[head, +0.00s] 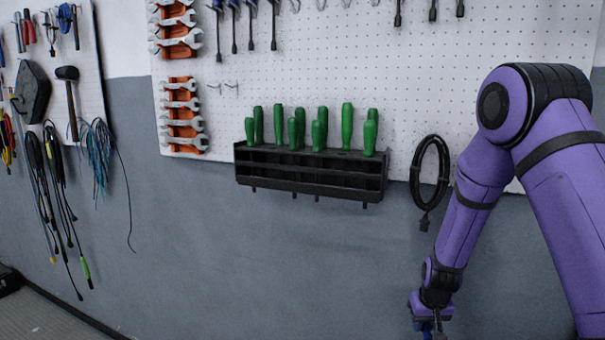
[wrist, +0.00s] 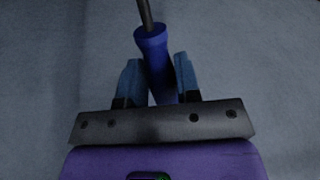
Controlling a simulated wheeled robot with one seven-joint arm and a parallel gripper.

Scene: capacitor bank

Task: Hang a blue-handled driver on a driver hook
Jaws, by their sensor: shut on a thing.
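My gripper (wrist: 159,68) is shut on the blue handle of a driver (wrist: 153,45). The handle sits between the two blue fingertips, and its grey shaft points up and out of the top of the wrist view. In the head view my gripper (head: 431,318) is at the bottom edge, low in front of the grey wall; the driver is mostly cut off there. Several drivers (head: 251,28) hang shaft-down at the top of the white pegboard, their handles partly cut off. Bare hooks (head: 320,5) show to their right, and small empty hooks (head: 230,85) lower left.
A black rack (head: 310,172) with several green-handled tools juts from the pegboard (head: 480,60). A coiled black cable (head: 430,175) hangs right of it, near my arm. Orange wrench holders (head: 181,115) are left. Cables and a mallet (head: 70,95) hang far left. The wall below the rack is clear.

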